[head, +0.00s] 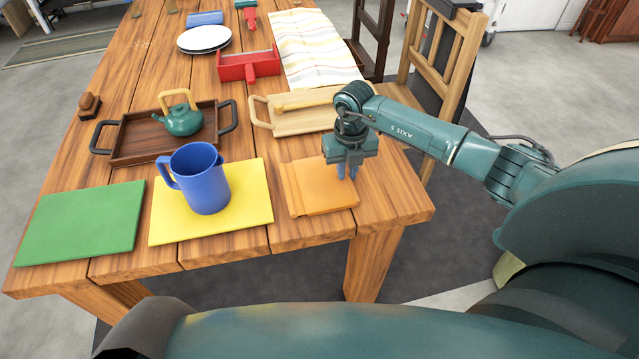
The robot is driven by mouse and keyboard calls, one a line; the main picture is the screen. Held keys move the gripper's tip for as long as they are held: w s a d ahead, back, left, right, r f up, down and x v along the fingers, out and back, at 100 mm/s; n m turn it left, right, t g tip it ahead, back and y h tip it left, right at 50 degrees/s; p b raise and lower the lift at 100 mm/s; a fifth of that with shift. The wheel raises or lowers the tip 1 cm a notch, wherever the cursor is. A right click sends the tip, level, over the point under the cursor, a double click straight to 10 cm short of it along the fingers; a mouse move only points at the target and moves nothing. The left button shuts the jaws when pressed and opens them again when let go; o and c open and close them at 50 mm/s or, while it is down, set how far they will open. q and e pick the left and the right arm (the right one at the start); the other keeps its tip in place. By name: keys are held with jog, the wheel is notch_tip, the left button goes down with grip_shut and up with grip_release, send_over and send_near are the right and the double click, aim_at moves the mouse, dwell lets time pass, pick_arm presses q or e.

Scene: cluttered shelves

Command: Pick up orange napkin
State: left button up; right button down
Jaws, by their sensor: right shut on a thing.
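The orange napkin (312,193) is a folded square lying near the front right corner of the wooden table. The far right part of the napkin is partly hidden by the gripper. The napkin appears to be lying on or very close to the table; I cannot tell if any edge is lifted. My left gripper is not in view.
A blue mug (204,180) stands on a yellow napkin (252,205), left of the orange one. A green napkin (80,225) lies further left. Behind are a dark tray (135,150) with a teapot (183,119) and a light wooden tray (300,124). Chairs (465,50) stand at right.

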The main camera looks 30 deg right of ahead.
jog(key=shift+r, duration=0.1)
jog(key=shift+r+p, duration=1.45)
jog(key=shift+r, duration=0.25)
jog(key=shift+r+p, duration=1.35)
jog(key=shift+r, duration=0.4)
